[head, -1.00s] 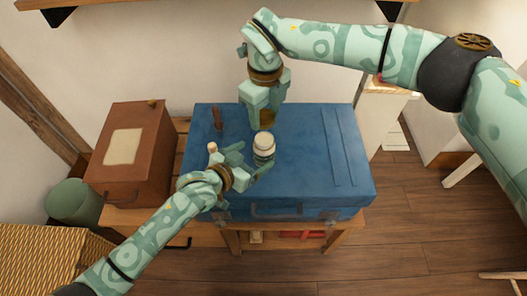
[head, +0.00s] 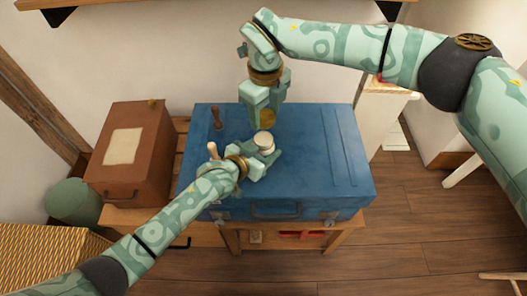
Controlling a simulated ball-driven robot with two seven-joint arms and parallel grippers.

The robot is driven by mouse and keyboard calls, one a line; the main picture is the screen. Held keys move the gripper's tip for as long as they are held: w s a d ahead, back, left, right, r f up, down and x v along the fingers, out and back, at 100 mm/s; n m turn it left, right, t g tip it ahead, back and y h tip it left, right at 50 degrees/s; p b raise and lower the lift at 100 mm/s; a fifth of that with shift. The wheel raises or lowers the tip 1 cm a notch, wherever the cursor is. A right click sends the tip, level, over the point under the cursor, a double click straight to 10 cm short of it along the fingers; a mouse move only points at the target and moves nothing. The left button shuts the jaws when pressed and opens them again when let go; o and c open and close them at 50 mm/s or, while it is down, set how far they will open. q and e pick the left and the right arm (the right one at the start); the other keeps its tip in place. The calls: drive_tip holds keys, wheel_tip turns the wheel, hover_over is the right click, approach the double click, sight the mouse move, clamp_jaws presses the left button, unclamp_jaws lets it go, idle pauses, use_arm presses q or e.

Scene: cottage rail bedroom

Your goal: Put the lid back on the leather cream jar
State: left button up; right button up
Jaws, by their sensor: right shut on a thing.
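The leather cream jar (head: 264,138), small with a pale top, stands on the blue trunk (head: 325,160). Its lower part is hidden by my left gripper (head: 264,158). That gripper's fingers are right at the jar's near side; I cannot tell whether they are closed on it. My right gripper (head: 265,115) points down just behind and above the jar. It is shut on the gold-brown lid (head: 268,119), which is apart from the jar and partly hidden by the fingers.
A dark brown handled tool (head: 217,118) and a pale wooden-handled thing (head: 212,150) are on the trunk's left side. A brown box (head: 135,175) stands left of the trunk. The trunk's right half is clear.

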hover_over(266, 140)
drive_tip(key=shift+a+f, duration=0.2)
drive_tip(key=shift+f, duration=2.3)
drive_tip(key=shift+f, duration=0.4)
use_arm(q)
drive_tip(key=shift+d+r, duration=0.1)
drive_tip(key=shift+r, duration=0.05)
use_arm(e)
drive_tip(key=shift+d+f, duration=0.1)
drive_tip(key=shift+f, duration=0.45)
use_arm(q)
drive_tip(key=shift+d, duration=0.1)
use_arm(e)
drive_tip(key=shift+f, duration=0.1)
use_arm(q)
drive_tip(key=shift+r, duration=0.15)
use_arm(e)
drive_tip(key=shift+f, duration=0.25)
